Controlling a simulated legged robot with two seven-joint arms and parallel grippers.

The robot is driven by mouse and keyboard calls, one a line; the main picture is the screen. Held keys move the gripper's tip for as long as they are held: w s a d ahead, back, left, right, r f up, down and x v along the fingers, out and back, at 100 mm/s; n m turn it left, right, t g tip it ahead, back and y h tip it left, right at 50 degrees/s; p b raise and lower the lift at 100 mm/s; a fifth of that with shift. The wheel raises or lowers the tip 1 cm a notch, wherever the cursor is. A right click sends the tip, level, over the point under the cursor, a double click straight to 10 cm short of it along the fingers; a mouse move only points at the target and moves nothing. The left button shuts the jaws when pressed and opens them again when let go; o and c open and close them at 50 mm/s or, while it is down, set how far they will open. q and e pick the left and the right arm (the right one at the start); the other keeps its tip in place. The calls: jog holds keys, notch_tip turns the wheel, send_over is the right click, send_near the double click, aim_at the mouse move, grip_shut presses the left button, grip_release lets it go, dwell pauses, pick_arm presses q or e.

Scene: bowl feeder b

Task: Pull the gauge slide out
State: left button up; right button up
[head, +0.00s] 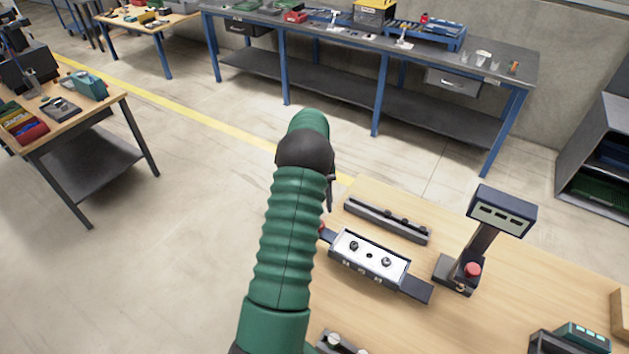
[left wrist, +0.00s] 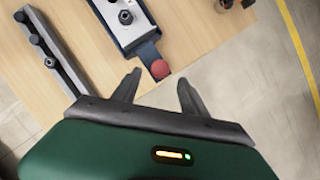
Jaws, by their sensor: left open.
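In the left wrist view the red knob (left wrist: 160,69) is on the slide's near end. My left gripper (left wrist: 158,80) is open, with one finger on each side just short of the knob in the picture. I cannot tell whether it touches. In the head view my arm hides most of that gripper.
A dark rail (head: 388,219) lies behind the gauge, and another (head: 338,343) in front. A display stand (head: 502,211) with a red button (head: 472,269) is to the right. A dark device (head: 568,341) stands at the front right. The table's left edge is near the gauge.

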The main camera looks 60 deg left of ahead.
pick_arm(q)
jog(key=p+v, duration=0.1)
jog(key=v, duration=1.1)
jog(key=shift+a+r, duration=0.2)
jog(key=shift+a, duration=0.35)
jog(key=shift+w, duration=0.1)
